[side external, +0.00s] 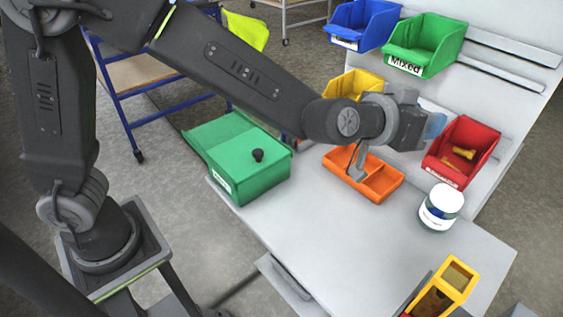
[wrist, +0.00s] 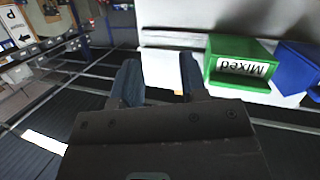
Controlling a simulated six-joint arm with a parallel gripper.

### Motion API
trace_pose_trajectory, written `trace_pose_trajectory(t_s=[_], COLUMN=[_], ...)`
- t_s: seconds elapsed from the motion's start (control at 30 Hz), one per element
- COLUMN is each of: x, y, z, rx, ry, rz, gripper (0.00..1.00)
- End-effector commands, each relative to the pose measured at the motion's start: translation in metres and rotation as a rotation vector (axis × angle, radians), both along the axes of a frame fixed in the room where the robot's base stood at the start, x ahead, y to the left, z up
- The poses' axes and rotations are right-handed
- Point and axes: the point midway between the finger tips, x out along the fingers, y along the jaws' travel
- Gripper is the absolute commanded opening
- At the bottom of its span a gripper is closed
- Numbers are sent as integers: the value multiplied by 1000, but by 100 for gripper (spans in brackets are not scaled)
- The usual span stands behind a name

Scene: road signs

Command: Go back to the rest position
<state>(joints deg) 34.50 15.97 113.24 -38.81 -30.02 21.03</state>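My gripper (side external: 434,126) is raised in the side external view, to the upper left of the red bin (side external: 463,150) and in front of the white back panel (side external: 510,95). In the wrist view my gripper (wrist: 160,66) shows its two dark blue fingers spread apart, with a white surface in the gap. I see nothing clearly held. The gripper's tips are partly hard to make out in the side external view.
Blue (side external: 362,22), green (side external: 425,44) and yellow (side external: 352,84) bins hang on the panel. On the table stand a green box (side external: 240,160), an orange tray (side external: 385,183), a white jar (side external: 441,207) and a yellow holder (side external: 458,276). The table's middle is clear.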

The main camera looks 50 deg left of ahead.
Motion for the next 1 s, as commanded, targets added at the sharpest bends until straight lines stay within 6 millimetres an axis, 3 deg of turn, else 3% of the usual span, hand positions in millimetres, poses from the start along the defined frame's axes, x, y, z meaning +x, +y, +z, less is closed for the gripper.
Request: trace_pose_trajectory(t_s=[0.03,0.1,0.27,0.5,0.6,0.8,1.0], x=[-8,-24,-74,-174,-213,-259,-266], y=[22,47,107,194,222,251,255], z=[15,24,32,9,-6,-25,-29], rx=[-4,4,51,158,195,235,240], ry=[33,97,261,542,649,784,809], rz=[-19,-51,-84,-9,53,145,160], gripper=[40,40,40,40,40,40,40])
